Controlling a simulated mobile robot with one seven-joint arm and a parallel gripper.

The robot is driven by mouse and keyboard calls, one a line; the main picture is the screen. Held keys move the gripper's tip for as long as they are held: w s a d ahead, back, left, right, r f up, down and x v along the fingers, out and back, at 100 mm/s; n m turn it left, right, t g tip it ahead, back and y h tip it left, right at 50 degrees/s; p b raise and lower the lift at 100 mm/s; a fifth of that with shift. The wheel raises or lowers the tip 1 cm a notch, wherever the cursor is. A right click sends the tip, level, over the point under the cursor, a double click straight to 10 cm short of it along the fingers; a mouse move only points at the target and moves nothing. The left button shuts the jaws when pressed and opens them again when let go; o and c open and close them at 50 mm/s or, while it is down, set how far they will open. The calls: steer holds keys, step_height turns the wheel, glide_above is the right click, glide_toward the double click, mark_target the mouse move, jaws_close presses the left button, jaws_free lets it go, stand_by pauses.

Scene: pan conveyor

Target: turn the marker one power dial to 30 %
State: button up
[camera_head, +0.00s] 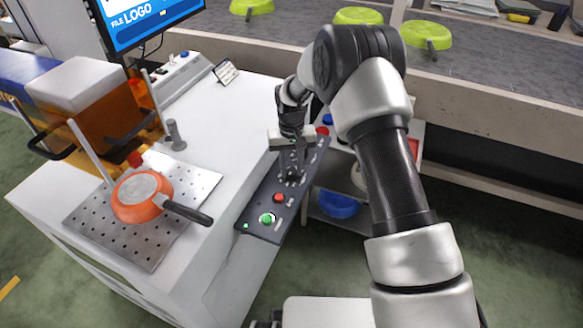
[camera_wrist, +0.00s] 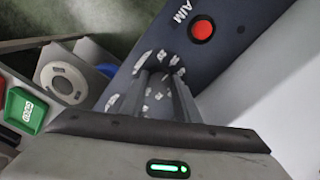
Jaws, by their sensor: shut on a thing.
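My gripper (camera_head: 290,178) reaches down onto the dark control panel (camera_head: 258,209) on the front edge of the white machine. In the wrist view, my gripper (camera_wrist: 160,72) is shut on the power dial, with its two fingers around it. The fingers hide the dial's knob and pointer. White scale marks ring the fingers on the panel (camera_wrist: 225,35), but I cannot read the dial's setting. A red button (camera_wrist: 201,28) with the word "AIM" beside it lies just beyond the fingers; it also shows in the head view (camera_head: 279,198).
A green button (camera_head: 267,218) sits at the panel's near end, and another red button (camera_head: 322,131) at its far end. An orange pan (camera_head: 142,195) lies on the perforated plate (camera_head: 95,216) to the left. A blue bowl (camera_head: 338,204) stands on a shelf right of the panel.

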mark_target(291, 171)
stand_by(0.4)
steer(key=o, duration=1.1)
steer(key=shift+c, duration=0.2)
steer(key=shift+r, duration=0.1)
step_height(291, 171, up, 17)
steer(key=p, duration=0.3)
steer(key=shift+r, duration=0.15)
